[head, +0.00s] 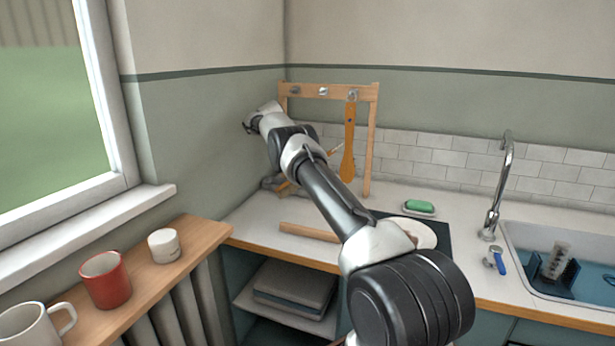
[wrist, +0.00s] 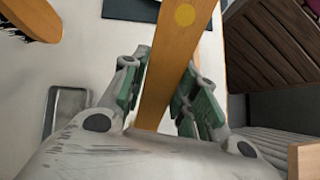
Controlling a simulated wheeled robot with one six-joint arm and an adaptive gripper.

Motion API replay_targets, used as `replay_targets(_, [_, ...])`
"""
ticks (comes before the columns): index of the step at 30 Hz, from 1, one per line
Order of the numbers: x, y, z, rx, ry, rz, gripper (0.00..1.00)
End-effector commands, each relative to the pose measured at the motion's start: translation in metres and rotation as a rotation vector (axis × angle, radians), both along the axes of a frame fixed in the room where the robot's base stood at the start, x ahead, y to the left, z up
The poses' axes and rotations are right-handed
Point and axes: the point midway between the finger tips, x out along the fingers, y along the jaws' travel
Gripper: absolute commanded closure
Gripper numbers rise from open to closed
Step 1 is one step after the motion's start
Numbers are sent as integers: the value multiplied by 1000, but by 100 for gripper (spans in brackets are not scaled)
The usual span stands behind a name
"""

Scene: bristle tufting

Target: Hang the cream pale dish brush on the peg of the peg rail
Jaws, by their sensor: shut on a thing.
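In the wrist view my gripper (wrist: 158,95) is shut on a flat wooden handle (wrist: 165,60) with a pale yellow dot. I take it to be the dish brush; its bristles are not seen there. In the head view a thin slanting wooden piece (head: 285,187) shows past my arm, left of the rail's middle. My fingers are mostly hidden there behind my arm. The peg rail (head: 310,90) stands at the back corner of the counter, with small pegs on its crossbar. A wooden tool (head: 349,140) hangs from the right peg (head: 352,95). The middle peg (head: 323,91) looks bare.
A wooden strip (head: 309,232) lies near the counter's front edge. Green soap (head: 419,206), a tap (head: 497,190) and a sink (head: 530,235) are to the right. A red mug (head: 105,279) stands on the left sill. A dark-bristled brush (wrist: 38,18) shows in the wrist view.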

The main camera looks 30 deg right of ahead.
Motion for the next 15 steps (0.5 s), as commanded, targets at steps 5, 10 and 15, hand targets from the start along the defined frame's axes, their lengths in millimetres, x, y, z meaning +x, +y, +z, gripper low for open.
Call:
replay_targets(5, [14,-2,9,-17,39,157,97])
replay_targets(10, [23,-4,20,-32,68,269,97])
replay_targets(15, [28,-5,24,-44,81,345,97])
